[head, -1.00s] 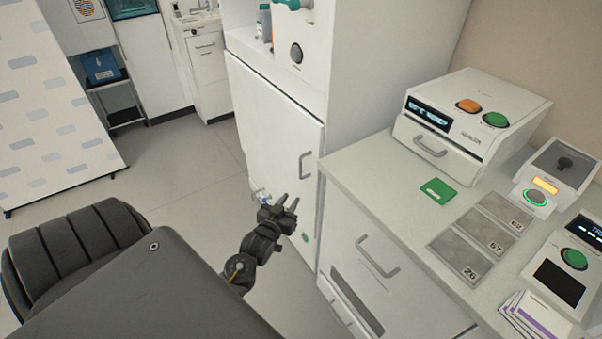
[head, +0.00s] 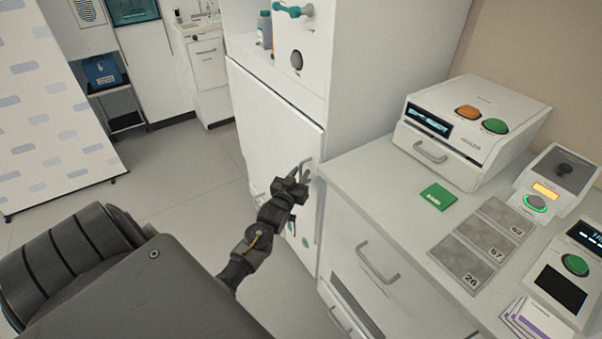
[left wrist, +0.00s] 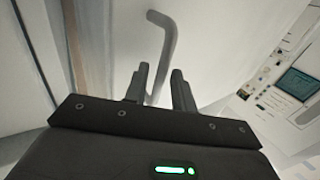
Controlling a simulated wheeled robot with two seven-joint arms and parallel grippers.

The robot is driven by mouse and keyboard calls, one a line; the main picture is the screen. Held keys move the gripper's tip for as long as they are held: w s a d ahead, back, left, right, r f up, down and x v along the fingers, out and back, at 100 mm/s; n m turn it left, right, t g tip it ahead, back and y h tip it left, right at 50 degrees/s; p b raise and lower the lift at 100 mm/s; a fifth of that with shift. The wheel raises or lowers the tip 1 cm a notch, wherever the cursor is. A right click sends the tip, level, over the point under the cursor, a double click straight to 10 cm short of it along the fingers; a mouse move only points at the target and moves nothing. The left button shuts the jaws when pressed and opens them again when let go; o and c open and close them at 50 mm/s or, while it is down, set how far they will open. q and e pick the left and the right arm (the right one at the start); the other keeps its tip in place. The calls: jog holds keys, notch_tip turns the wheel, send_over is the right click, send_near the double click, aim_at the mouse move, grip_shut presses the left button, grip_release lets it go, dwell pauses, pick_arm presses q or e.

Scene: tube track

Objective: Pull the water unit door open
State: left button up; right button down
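The water unit door (head: 265,130) is the white lower door of the tall white cabinet, and it looks shut. Its grey bar handle (head: 308,163) is partly hidden by my left gripper (head: 299,174), which is at the handle. In the left wrist view, the handle (left wrist: 169,45) rises ahead and its lower end comes down between the two dark fingers of the left gripper (left wrist: 160,85). The fingers are apart, with gaps beside the bar. Whether a finger touches it I cannot tell. My right gripper is out of view.
A white counter (head: 375,180) with a drawer handle (head: 377,262) stands close on the right of the door. An analyser box (head: 470,130), a green card (head: 438,196) and numbered plates sit on it. Open floor (head: 190,190) lies left of the door.

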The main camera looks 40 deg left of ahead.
pick_arm(q)
jog(key=shift+w+a, duration=0.15)
jog(key=shift+w, duration=0.3)
jog(key=shift+c, duration=0.3)
grip_shut()
